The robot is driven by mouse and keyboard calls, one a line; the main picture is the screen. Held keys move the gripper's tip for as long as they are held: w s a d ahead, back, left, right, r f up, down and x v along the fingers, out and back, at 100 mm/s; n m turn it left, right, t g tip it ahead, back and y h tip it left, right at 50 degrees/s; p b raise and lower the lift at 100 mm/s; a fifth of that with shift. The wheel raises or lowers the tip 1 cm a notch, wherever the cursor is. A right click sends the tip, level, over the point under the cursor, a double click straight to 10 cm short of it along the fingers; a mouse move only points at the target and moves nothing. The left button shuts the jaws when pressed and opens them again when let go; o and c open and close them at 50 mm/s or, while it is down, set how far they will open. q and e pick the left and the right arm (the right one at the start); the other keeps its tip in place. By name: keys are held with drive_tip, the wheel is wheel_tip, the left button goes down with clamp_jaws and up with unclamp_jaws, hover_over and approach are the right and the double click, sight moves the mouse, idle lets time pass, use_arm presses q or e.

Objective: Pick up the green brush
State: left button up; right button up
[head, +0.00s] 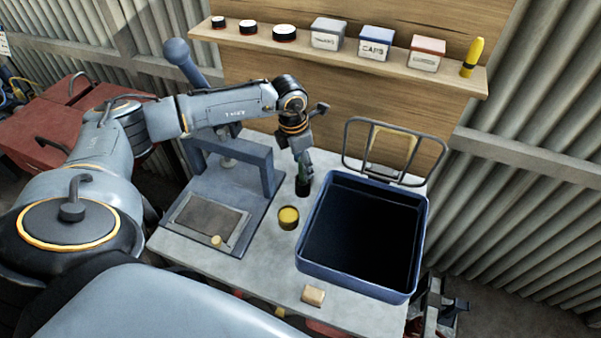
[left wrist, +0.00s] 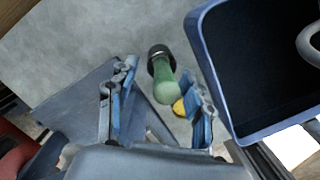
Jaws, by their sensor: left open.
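The green brush (left wrist: 164,86) has a pale green handle and a dark collar at its far end. In the left wrist view it lies between the two fingers of my left gripper (left wrist: 160,80), with a gap on either side. In the head view, the left gripper (head: 303,174) points down at the worktable from above, and only a dark green part of the brush (head: 303,188) shows below it, left of the blue bin. The left gripper is open and not closed on the brush. My right gripper is in neither view.
A deep blue bin (head: 345,273) stands close on the right, with a wire frame (head: 346,150) behind it. A yellow-topped can (head: 288,217), a small tan block (head: 313,295) and a grey press (head: 265,172) are on the worktable (head: 255,258). A shelf (head: 400,70) hangs behind.

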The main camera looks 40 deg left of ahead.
use_arm(q)
drive_tip(key=shift+w, duration=0.1)
drive_tip(key=shift+s+d+r, duration=0.3)
drive_tip(key=shift+d, duration=0.05)
drive_tip(key=c, duration=0.5)
drive_tip(key=shift+s, duration=0.15)
drive_tip(key=c, duration=0.4)
clamp_jaws()
drive_tip(key=shift+a+f, duration=0.1)
drive_tip(key=shift+a, duration=0.05)
